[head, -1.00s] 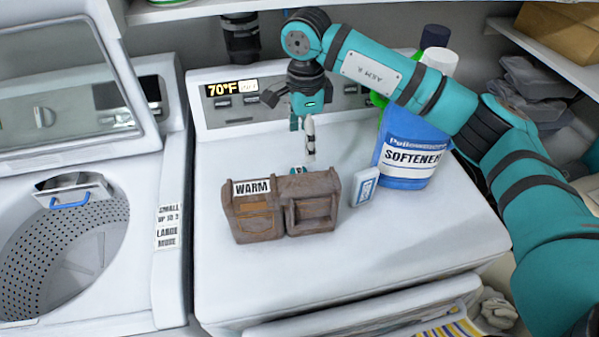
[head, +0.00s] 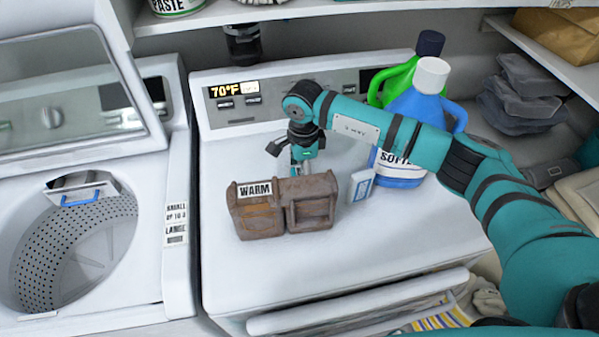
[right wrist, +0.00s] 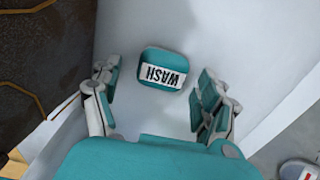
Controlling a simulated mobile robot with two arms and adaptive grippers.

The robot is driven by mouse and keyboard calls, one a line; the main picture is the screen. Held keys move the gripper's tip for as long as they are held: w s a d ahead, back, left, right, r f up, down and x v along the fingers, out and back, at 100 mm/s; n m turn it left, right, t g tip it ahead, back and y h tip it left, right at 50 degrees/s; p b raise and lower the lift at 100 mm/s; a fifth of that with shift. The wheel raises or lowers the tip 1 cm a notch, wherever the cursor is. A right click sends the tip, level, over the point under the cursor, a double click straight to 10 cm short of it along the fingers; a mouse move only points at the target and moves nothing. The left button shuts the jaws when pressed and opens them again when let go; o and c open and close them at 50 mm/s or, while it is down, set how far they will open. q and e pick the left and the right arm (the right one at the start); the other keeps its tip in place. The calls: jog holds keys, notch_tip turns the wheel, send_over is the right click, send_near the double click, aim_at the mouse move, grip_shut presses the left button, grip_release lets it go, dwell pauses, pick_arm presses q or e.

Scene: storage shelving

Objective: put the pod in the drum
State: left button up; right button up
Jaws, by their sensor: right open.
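The pod (right wrist: 162,68) is a small teal rounded block with a white WASH label, lying on the white dryer top in the right wrist view. My right gripper (head: 299,167) is open, with one finger on each side of the pod and visible gaps between. In the head view it reaches down behind the wooden caddy, which hides the fingertips and the pod. The drum (head: 75,240) is the perforated tub of the open washer at the left, its lid raised. My left gripper is not in view.
The wooden caddy (head: 258,215) with a WARM label stands just in front of my right gripper. A small white-and-blue box (head: 361,186) and a blue softener bottle (head: 402,180) stand to its right. A shelf (head: 330,12) overhangs the back. The dryer's front top is clear.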

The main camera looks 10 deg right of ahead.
jog(key=c, duration=1.1)
